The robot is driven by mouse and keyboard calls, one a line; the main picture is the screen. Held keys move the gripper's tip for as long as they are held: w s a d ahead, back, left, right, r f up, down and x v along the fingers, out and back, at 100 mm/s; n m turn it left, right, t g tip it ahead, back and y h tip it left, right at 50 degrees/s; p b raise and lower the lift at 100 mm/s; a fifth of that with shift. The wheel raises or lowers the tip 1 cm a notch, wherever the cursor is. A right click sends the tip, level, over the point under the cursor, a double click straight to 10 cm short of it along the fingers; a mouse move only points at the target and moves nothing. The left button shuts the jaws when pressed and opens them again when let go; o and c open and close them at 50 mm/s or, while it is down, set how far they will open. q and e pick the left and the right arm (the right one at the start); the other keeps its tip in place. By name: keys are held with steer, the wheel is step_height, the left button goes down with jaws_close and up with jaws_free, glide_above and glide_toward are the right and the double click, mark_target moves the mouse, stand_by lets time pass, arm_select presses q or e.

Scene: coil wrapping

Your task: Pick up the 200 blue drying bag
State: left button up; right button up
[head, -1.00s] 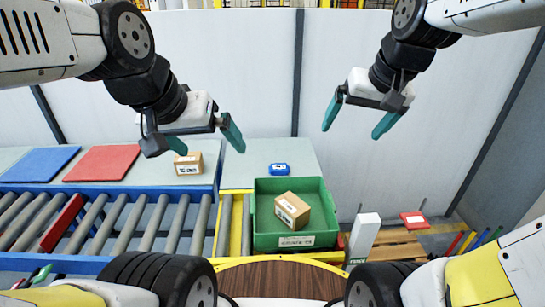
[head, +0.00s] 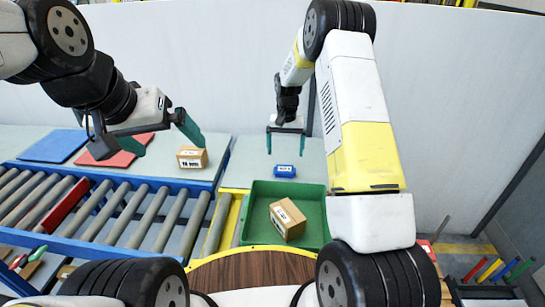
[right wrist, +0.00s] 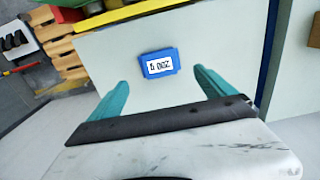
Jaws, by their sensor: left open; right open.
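The blue drying bag (head: 285,171) lies on the pale grey tabletop behind the green bin. Its white label shows upside down in the right wrist view (right wrist: 160,63) and seems to read 200 g. My right gripper (head: 286,145) is open and empty above the table, near the bag. In the right wrist view its teal fingers (right wrist: 160,79) are spread wider than the bag, which appears beyond the fingertips and between them. My left gripper (head: 170,147) is open and empty over the table at the left.
A green bin (head: 258,207) holds a cardboard box (head: 287,219) in front of the bag. Another box (head: 192,157) stands on the table to the left. Red (head: 121,151) and blue (head: 53,146) panels lie further left, behind a roller conveyor (head: 135,215). The tabletop around the bag is clear.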

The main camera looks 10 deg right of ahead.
mark_target(285, 169)
steer(key=shift+w+f, duration=0.1)
steer(key=shift+f, duration=0.4)
step_height(285, 169, down, 7)
steer(key=shift+f, duration=0.15)
steer(key=c, duration=1.5)
